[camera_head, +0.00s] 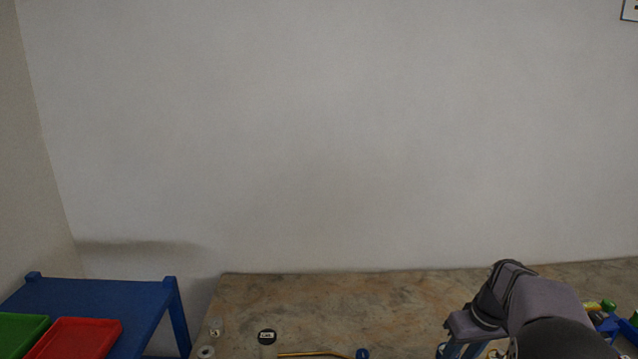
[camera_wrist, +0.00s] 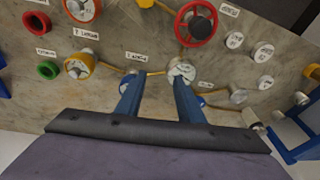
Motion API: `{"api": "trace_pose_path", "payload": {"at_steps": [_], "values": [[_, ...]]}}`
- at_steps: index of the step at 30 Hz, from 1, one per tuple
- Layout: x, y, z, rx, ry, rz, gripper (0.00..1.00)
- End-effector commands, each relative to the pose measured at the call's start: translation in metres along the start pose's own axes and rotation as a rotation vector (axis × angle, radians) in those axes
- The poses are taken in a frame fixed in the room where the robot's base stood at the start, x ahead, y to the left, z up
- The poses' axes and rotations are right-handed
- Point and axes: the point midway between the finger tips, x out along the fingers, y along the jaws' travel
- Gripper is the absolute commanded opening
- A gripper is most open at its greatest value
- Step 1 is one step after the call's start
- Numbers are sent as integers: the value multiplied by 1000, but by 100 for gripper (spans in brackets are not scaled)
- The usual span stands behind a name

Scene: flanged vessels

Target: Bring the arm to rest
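My gripper (camera_wrist: 160,75) shows in the wrist view as two blue fingers with a clear gap between them. I see nothing held in the gap. A white round part (camera_wrist: 182,71) shows right at the right fingertip; I cannot tell whether they touch. In the head view my gripper (camera_head: 458,350) is at the lower right over the stone-like tabletop (camera_head: 330,300), its fingers partly cut off by the bottom edge.
The wrist view shows a red wheel (camera_wrist: 196,24), an orange flanged piece (camera_wrist: 78,65), a green ring (camera_wrist: 48,70) and several labelled round parts. In the head view a blue table (camera_head: 90,295) with a red tray (camera_head: 75,338) and a green tray (camera_head: 20,330) stands left.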

Motion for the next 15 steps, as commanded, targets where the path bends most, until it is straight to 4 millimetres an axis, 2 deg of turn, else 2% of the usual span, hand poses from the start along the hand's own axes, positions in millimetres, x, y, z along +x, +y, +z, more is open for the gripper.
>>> {"api": "trace_pose_path", "payload": {"at_steps": [1, 6, 12, 15], "values": [[-2, -26, 11, 6, -22, 0, 34], [2, -93, 58, 49, -87, 18, 34], [7, -153, 129, 87, -149, 51, 34], [10, -171, 162, 99, -170, 68, 34]]}}
